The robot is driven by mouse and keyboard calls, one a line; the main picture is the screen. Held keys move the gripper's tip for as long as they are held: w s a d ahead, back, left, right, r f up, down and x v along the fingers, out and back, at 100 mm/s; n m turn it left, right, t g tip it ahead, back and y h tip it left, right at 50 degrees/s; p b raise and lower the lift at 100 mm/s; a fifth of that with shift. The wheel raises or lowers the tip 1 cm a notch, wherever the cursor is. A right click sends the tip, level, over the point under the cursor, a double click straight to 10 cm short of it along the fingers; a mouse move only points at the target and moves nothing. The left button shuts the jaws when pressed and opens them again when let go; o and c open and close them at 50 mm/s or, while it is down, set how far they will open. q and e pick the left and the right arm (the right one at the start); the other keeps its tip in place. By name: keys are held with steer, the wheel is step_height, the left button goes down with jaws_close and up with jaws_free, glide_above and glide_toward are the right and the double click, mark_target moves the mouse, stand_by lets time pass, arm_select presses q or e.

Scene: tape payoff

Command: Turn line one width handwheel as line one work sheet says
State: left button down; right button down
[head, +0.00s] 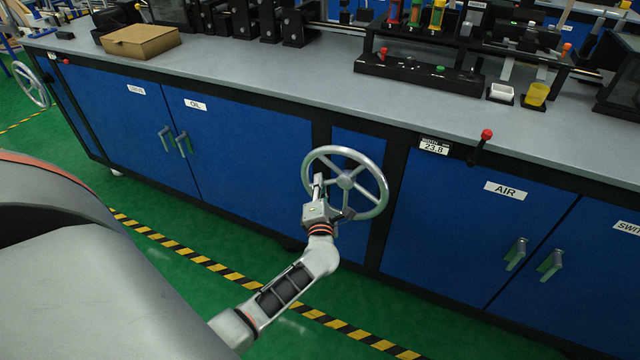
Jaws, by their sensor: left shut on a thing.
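The handwheel (371,168) is a grey metal ring with spokes, mounted on the front of the blue workbench. My left gripper (318,184) is at the wheel's left side, shut on the wheel's rim. Its arm comes up from the lower left. A small display (434,146) on the bench's front edge, right of the wheel, appears to read 23.8 under a small label. The work sheet cannot be made out in this view. My right gripper is not in view.
A lever with a red knob (481,147) sticks out right of the display. Blue doors (505,190) with handles, one marked AIR, flank the wheel. Another handwheel (31,84) is at the far left. A cardboard box (141,41) lies on the benchtop.

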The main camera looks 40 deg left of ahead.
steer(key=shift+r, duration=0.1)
